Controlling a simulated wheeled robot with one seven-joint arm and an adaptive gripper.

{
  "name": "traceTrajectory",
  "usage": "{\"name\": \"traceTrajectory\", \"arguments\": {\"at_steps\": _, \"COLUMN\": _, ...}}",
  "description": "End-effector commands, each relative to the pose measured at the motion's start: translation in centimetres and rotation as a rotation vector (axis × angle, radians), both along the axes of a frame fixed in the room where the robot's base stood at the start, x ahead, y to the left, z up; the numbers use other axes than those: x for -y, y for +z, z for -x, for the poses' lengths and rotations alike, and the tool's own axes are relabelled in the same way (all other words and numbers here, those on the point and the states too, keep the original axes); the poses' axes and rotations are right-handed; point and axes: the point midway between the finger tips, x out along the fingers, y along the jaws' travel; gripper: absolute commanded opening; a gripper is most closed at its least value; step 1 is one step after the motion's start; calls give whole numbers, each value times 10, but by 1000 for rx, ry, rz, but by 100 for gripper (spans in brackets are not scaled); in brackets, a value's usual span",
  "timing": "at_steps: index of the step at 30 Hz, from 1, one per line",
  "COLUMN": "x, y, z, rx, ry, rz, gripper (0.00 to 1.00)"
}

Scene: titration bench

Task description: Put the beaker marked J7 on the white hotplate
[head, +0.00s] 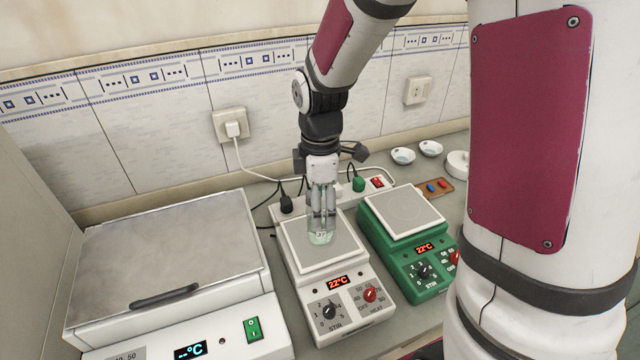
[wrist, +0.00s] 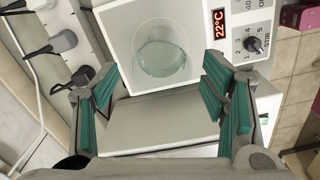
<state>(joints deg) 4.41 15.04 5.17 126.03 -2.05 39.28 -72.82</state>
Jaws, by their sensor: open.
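The white hotplate (head: 335,262) stands in the middle of the bench, its display reading 22°C. A clear glass beaker (head: 321,237) with pale green liquid stands upright on its top plate; its small mark looks like J7. My gripper (head: 321,205) points down right at the beaker. In the wrist view my gripper (wrist: 160,88) is open, its teal-padded fingers wide apart, and the beaker (wrist: 162,58) shows between and beyond them on the plate. I cannot tell whether a finger touches the glass.
A green hotplate (head: 405,225) stands close on the right. A large grey-topped heating plate (head: 170,255) fills the left. A power strip (head: 290,207) with plugs and cables lies behind. Small white dishes (head: 403,156) and a brown tray (head: 434,188) are at the back right.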

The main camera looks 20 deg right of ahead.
Motion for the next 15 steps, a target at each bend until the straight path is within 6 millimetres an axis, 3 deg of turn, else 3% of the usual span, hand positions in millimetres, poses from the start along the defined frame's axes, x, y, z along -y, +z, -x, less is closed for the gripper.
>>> {"name": "traceTrajectory", "arguments": {"at_steps": 6, "x": 0, "y": 40, "z": -1, "rx": 3, "ry": -1, "rz": 0, "gripper": 66}}
{"name": "traceTrajectory", "arguments": {"at_steps": 15, "x": 0, "y": 69, "z": 5, "rx": 19, "ry": -44, "rz": 2, "gripper": 66}}
